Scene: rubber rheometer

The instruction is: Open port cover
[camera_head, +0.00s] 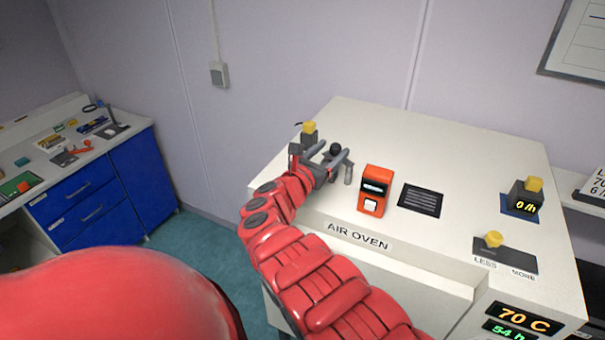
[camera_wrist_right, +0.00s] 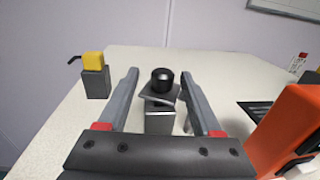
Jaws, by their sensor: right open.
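The air oven (camera_head: 460,155) is a white box with a flat top. On its top, near the back left, stands a small grey metal port (camera_wrist_right: 160,118) with a grey plate and a round black knob (camera_head: 335,148) on it; I take the plate for the port cover. The knob also shows in the right wrist view (camera_wrist_right: 162,80). My right gripper (camera_head: 337,164) is open. Its two fingers lie on either side of the knob and plate, with gaps showing, and nothing is gripped. My left gripper is not in view.
A grey block with a yellow top (camera_wrist_right: 94,73) stands left of the port. An orange device (camera_head: 374,190) and a dark vent (camera_head: 421,199) lie to the right. Yellow-knobbed controls (camera_head: 494,240) sit farther right. A blue-drawered bench (camera_head: 90,200) stands at left.

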